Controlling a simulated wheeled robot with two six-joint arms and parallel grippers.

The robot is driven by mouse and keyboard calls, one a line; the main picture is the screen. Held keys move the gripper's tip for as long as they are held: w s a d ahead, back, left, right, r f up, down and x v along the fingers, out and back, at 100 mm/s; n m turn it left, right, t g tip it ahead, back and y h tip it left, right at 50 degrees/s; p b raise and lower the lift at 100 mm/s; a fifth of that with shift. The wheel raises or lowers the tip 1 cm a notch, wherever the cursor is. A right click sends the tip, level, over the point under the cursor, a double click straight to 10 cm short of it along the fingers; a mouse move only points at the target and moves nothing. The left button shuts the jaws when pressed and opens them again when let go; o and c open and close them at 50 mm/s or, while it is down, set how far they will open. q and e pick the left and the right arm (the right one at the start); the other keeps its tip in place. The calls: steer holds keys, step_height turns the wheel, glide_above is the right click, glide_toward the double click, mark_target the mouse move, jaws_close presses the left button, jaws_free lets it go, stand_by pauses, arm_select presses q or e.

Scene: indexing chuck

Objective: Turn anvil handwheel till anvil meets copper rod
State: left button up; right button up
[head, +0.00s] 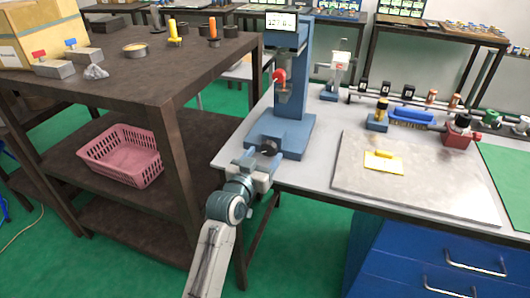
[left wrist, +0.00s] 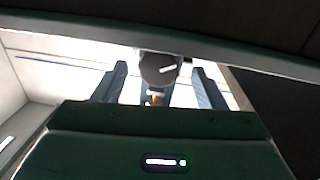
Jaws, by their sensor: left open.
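A blue tester (head: 291,130) with a display on top stands at the near left corner of the grey workbench. A dark round knob (head: 268,147), seemingly the anvil handwheel, is low on its near side. My left gripper (head: 256,164) is open there, its fingers toward the knob. In the left wrist view the dark knob (left wrist: 158,68) with a white mark shows between the two open fingers (left wrist: 160,88); whether they touch it I cannot tell. A small orange-copper bit (left wrist: 155,99) shows below it, perhaps the rod. The anvil gap is too small to make out. My right gripper is not in view.
A red knob (head: 279,76) is on the tester's column. A grey plate (head: 420,185) with a yellow card lies to the right. A brown shelf table (head: 130,75) stands close to the left of my arm. Several small parts line the bench's back.

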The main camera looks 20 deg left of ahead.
arm_select(q)
steer(key=shift+w+d, duration=0.1)
steer(key=shift+w, duration=0.75)
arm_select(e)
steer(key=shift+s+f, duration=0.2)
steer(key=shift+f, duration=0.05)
arm_select(q)
steer(key=c, duration=1)
steer(key=shift+m, duration=0.3)
steer(key=shift+r+m+p, duration=0.1)
steer(key=shift+m+p, duration=0.3)
steer(key=shift+m, duration=0.2)
steer(key=m+p, duration=0.1)
steer(key=m, duration=0.4)
steer(key=shift+r+p, duration=0.1)
steer(key=shift+p, duration=0.3)
steer(key=shift+m+g+y+p, duration=0.3)
steer(key=shift+m+y+p, duration=0.15)
steer(key=shift+m, duration=1.25)
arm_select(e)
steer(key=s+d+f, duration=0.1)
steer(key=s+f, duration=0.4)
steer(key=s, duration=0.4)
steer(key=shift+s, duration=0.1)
